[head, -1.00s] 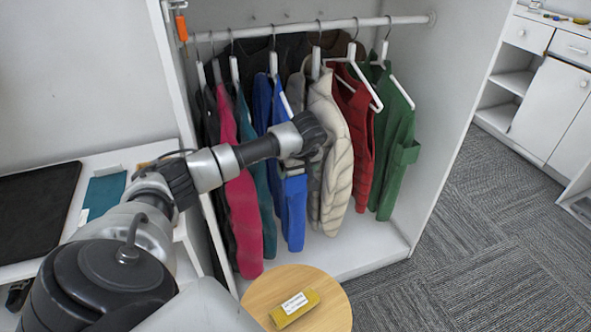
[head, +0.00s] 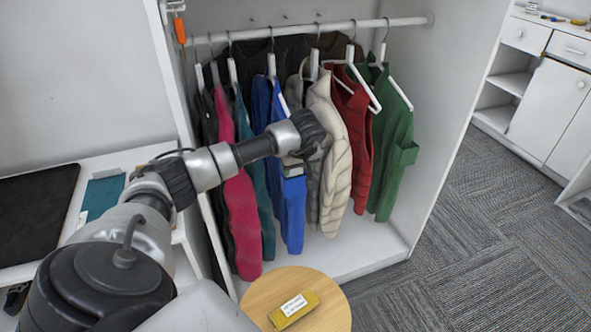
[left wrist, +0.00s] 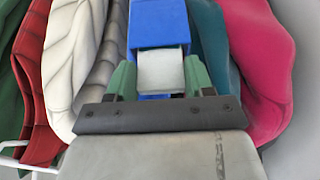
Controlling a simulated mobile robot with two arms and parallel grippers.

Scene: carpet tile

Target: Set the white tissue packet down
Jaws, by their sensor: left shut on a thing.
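My left gripper (head: 296,158) is in front of the hanging clothes, beside the cream puffer jacket and the blue jacket. In the left wrist view its green fingers (left wrist: 161,78) are shut on the white tissue packet (left wrist: 163,70), which shows as a pale block between them. In the head view only a small greyish-white part shows under the wrist, and I cannot tell packet from fingers there. The packet is held in the air, with blue cloth behind it. My right gripper is in neither view.
A round wooden stool top (head: 262,295) stands below, with a yellow packet (head: 294,310) on it; its left part is bare. The open wardrobe holds several garments on a rail (head: 300,30). A white desk (head: 130,160) stands at left, with a black mat (head: 35,208).

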